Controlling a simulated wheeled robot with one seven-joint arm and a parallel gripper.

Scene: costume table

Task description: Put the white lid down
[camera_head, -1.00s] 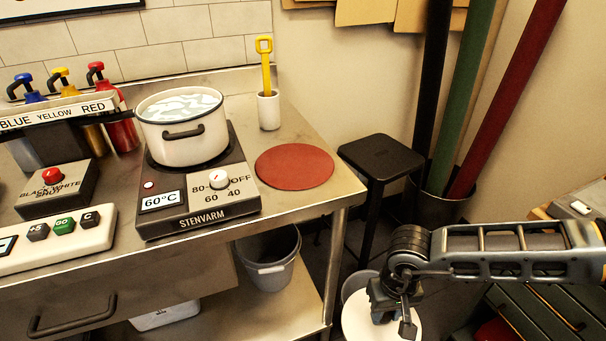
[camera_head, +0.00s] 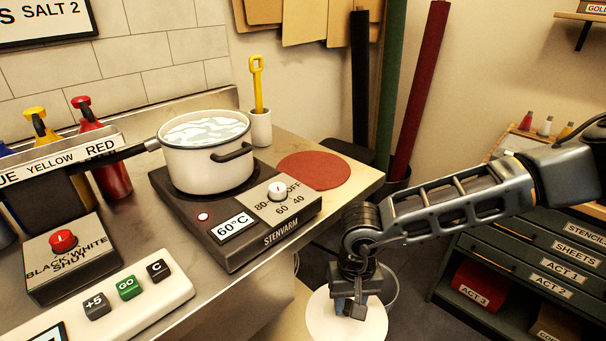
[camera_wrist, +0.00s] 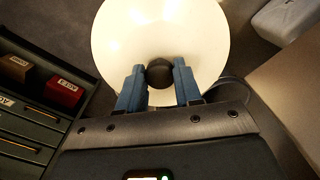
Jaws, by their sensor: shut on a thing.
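The white lid (camera_head: 322,322) is a round disc with a dark knob (camera_wrist: 159,73). My gripper (camera_head: 352,305) is shut on that knob and holds the lid in the air, beyond the right front edge of the steel counter. In the wrist view the lid (camera_wrist: 125,38) fills the top middle, and the blue fingers of my gripper (camera_wrist: 159,84) sit on either side of the knob. The white pot (camera_head: 205,160) stands uncovered on the hot plate (camera_head: 225,262), with pale liquid in it. A round red mat (camera_head: 318,171) lies bare on the counter, right of the pot.
A white cup with a yellow spoon (camera_head: 257,85) stands behind the mat. The pot's long handle points left to the bottle rack (camera_head: 60,158). A button panel (camera_head: 150,312) lies in front. A dark drawer cabinet (camera_head: 530,262) stands right.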

